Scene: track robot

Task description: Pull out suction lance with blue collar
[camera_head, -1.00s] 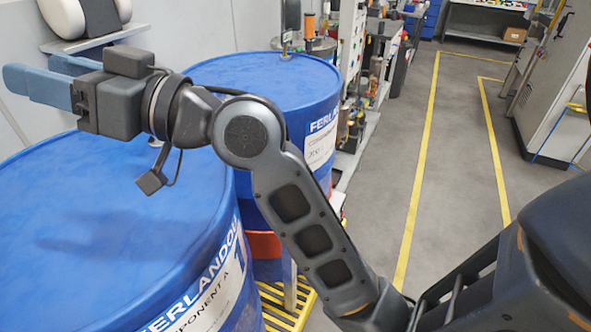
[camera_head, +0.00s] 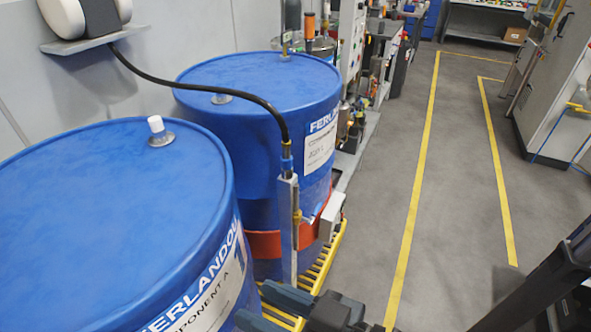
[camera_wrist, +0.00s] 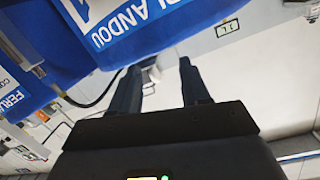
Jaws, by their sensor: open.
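The suction lance (camera_head: 287,166) with a blue collar stands upright at the front of the rear blue drum. Below the collar it goes into a grey square upright holder (camera_head: 287,225), which hides its lower part. A black hose (camera_head: 215,90) arches from its top to the white wall unit. My gripper (camera_head: 255,305) is low at the bottom of the head view, below and left of the holder, in front of the near drum. In the wrist view my gripper (camera_wrist: 160,75) has its two fingers apart, with no lance between them.
The near blue drum (camera_head: 80,220) has a white-capped opening on its lid. The rear blue drum (camera_head: 262,85) stands behind it. A yellow grating (camera_head: 325,262) lies under the holder. The wall unit (camera_head: 85,15) is upper left. Grey floor with yellow lines (camera_head: 412,215) is clear at right.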

